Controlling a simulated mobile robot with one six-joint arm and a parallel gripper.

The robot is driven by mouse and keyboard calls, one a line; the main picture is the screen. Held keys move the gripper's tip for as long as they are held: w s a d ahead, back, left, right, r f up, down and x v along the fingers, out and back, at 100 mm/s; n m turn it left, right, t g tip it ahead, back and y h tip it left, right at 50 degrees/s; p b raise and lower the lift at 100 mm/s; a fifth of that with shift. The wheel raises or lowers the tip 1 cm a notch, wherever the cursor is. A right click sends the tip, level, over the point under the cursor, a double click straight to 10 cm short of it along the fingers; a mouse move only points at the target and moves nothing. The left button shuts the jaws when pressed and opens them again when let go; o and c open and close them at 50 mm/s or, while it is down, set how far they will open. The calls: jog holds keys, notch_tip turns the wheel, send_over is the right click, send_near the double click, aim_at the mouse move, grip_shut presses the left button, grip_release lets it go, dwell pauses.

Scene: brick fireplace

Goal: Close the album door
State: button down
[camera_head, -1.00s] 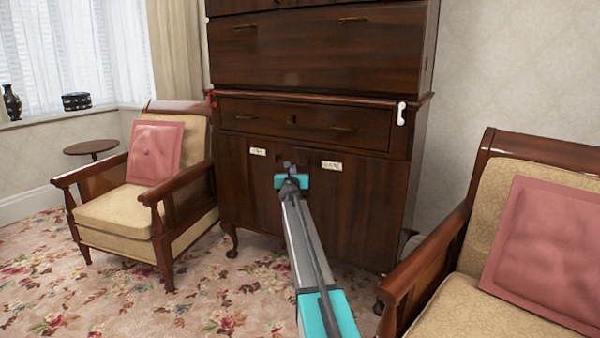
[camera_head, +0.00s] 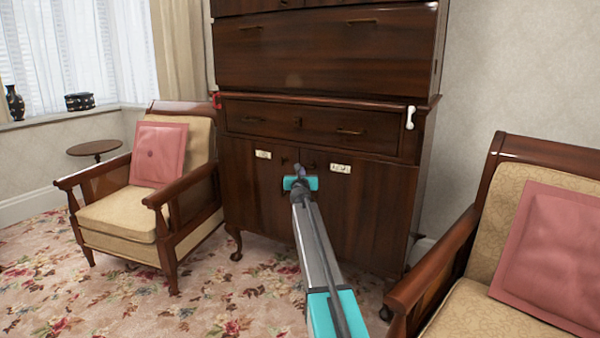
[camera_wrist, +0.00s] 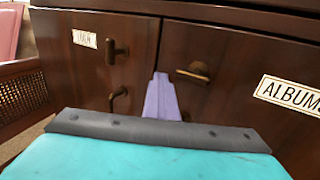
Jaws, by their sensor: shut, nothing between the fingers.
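The album door (camera_wrist: 235,125) is the dark wooden right-hand door low in the tall cabinet, with a white "ALBUMS" label (camera_wrist: 288,93) and a small brass handle (camera_wrist: 195,72). It also shows in the head view (camera_head: 362,215), partly behind my arm. It looks nearly flush with the left door (camera_wrist: 80,70); whether a small gap remains, I cannot tell. My gripper (camera_wrist: 162,98) is shut and empty. Its purple fingers stand at the seam between the doors, by the album door's left edge. In the head view my gripper (camera_head: 299,173) is in front of the doors; contact is unclear.
A wide drawer (camera_head: 310,125) sits above the doors. An armchair with a pink cushion (camera_head: 150,190) stands left of the cabinet. Another armchair (camera_head: 500,260) stands close on the right. Floral carpet (camera_head: 190,310) is clear in front, to the left.

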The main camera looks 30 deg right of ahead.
jog(key=shift+w+d+r, duration=0.3)
jog(key=shift+d+r, duration=0.25)
jog(key=shift+r, duration=0.1)
jog(key=s+a+f+p, duration=0.1)
jog(key=s+a, duration=0.7)
jog(key=a, duration=0.4)
jog(key=shift+s+a+f, duration=0.15)
jog(key=shift+a, duration=0.25)
jog(key=shift+p, duration=0.3)
